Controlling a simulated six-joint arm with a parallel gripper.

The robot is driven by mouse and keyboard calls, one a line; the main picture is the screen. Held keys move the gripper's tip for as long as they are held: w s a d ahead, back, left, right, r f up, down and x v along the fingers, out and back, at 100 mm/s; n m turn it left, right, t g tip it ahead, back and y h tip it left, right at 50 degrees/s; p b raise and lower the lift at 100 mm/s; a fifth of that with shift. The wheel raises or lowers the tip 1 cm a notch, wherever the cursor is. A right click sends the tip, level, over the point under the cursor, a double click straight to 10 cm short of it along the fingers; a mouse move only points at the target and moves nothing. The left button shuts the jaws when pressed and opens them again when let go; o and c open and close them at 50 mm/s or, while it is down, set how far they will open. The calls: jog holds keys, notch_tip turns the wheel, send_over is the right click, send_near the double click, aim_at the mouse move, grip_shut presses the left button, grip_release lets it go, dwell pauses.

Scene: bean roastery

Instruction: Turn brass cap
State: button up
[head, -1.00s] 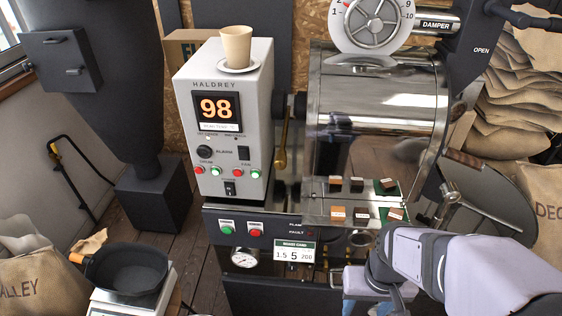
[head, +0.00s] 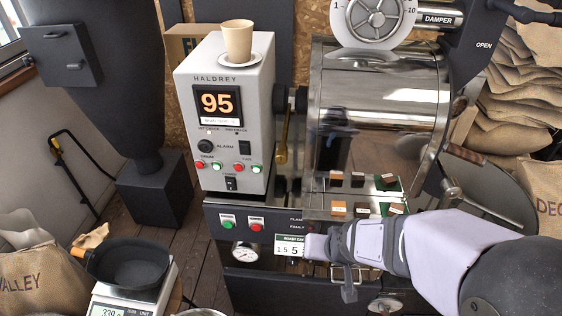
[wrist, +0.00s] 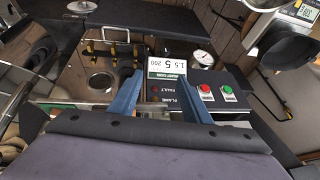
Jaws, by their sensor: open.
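I cannot make out a part that is surely the brass cap. Several small brass-coloured fittings (wrist: 114,48) stand in a row below a thin rail in the wrist view. Near them is a round metal ring (wrist: 102,82) with a dark middle. A brass-coloured lever (head: 283,145) hangs beside the drum in the head view. In the head view my gripper (head: 330,268) is at the machine's lower front, partly covering the card (head: 288,246).
A pressure gauge (head: 245,251) and green and red buttons (head: 256,225) are left of my gripper. The steel drum (head: 378,110) and sample blocks (head: 340,207) are above it. A black pan (head: 128,264) sits on a scale at lower left.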

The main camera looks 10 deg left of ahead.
jog(key=w+a+r+m+t+y, duration=0.1)
jog(key=w+a+r+t, duration=0.45)
jog(key=w+a, duration=0.3)
jog(key=m+t+h, duration=0.2)
jog(key=t+h, duration=0.1)
jog(key=t, duration=0.5)
send_near(281, 160)
jog(key=w, duration=0.2)
jog(key=shift+g, duration=0.25)
jog(key=shift+w+d+r+p, duration=0.1)
jog(key=shift+w+p, duration=0.55)
jog(key=shift+w, duration=1.2)
jog(key=shift+w+r+p, duration=0.1)
jog(key=shift+w+p, duration=0.5)
jog(key=shift+w, duration=1.25)
jog(key=shift+f, duration=0.1)
jog(key=c, duration=1.1)
